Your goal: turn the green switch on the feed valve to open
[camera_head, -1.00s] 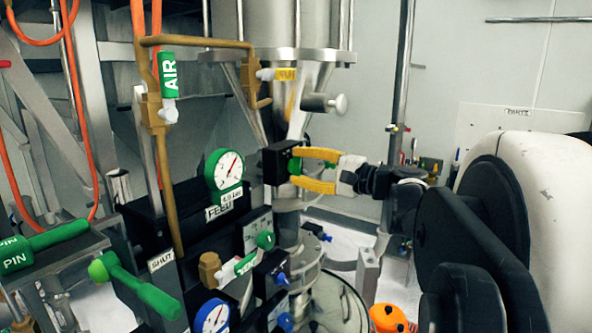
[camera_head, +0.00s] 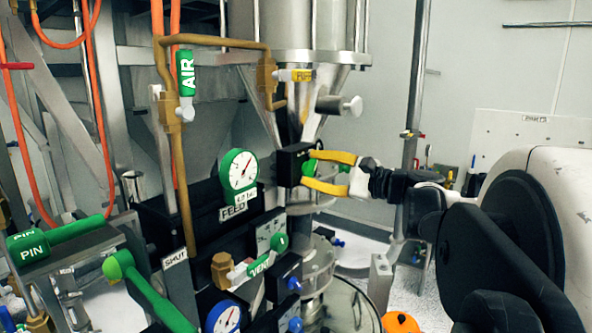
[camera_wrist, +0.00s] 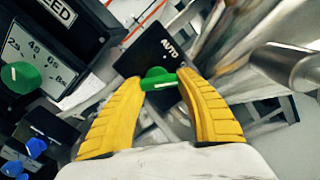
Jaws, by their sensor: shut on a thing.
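The green switch (camera_head: 308,168) sits on the front of a black box (camera_head: 291,163) on the steel column below the hopper. In the wrist view the green switch (camera_wrist: 158,78) is a rounded knob with a flat bar. The box there (camera_wrist: 155,55) bears the word AUTO. My gripper (camera_head: 309,168) has two yellow fingers, one above and one below the switch. In the wrist view my gripper (camera_wrist: 157,80) is shut on the switch, with a tip at each end of its bar. The finger tips partly cover the switch in the head view.
The FEED gauge (camera_head: 238,172) with a green rim is left of the box. A steel clamp knob (camera_head: 340,105) juts out above my fingers. Green AIR (camera_head: 186,73), VENT (camera_head: 267,258) and PIN (camera_head: 55,238) handles stand around. A brass pipe (camera_head: 180,180) runs down the left.

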